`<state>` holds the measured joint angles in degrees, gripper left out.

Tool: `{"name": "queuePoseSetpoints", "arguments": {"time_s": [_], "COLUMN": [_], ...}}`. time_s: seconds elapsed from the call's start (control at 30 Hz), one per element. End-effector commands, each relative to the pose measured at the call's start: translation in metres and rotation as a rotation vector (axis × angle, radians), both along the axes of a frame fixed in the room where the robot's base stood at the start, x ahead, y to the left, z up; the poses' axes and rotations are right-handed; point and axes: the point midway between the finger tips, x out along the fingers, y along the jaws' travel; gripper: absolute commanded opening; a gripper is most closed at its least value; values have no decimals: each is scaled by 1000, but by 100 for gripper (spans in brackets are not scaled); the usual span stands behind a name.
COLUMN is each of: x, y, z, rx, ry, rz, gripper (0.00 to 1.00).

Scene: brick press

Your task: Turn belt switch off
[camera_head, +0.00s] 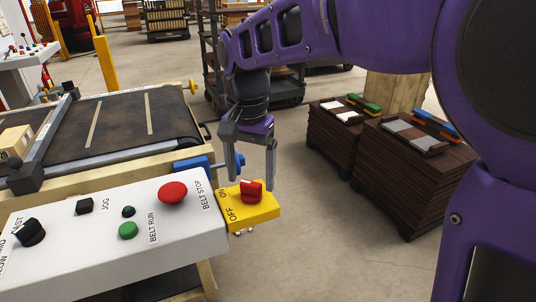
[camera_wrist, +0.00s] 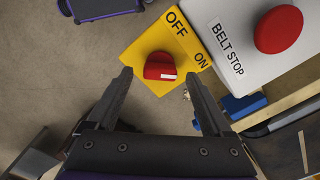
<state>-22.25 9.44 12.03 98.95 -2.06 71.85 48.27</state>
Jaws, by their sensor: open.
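The belt switch is a red rotary knob (camera_head: 250,190) on a yellow plate (camera_head: 262,211) at the right end of the white control panel. OFF and ON are printed on the plate. In the wrist view, the knob (camera_wrist: 160,66) has a pale mark at its right end, on the ON side. My gripper (camera_head: 251,182) points down at the switch, open and empty. In the wrist view, the fingertips of my gripper (camera_wrist: 159,75) appear left and right of the knob, with gaps. I cannot tell exactly how far above the plate they are.
A red BELT STOP button (camera_head: 172,192) sits close left of the switch on the white panel (camera_head: 100,245). A green BELT RUN button (camera_head: 128,230) is farther left. A conveyor belt (camera_head: 115,122) lies behind the panel. Brown stacks (camera_head: 410,165) stand right, with clear floor between.

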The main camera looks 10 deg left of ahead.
Motion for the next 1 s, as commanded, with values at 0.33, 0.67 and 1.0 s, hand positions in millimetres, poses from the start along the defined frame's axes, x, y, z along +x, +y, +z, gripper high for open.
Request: {"name": "queuePoseSetpoints", "arguments": {"time_s": [0.33, 0.67, 1.0], "x": [0, 0, 0], "y": [0, 0, 0], "z": [-15, -15, -14], "rx": [1, 0, 0], "ry": [-1, -1, -1], "rz": [0, 0, 1], "gripper": [85, 49, 0]}}
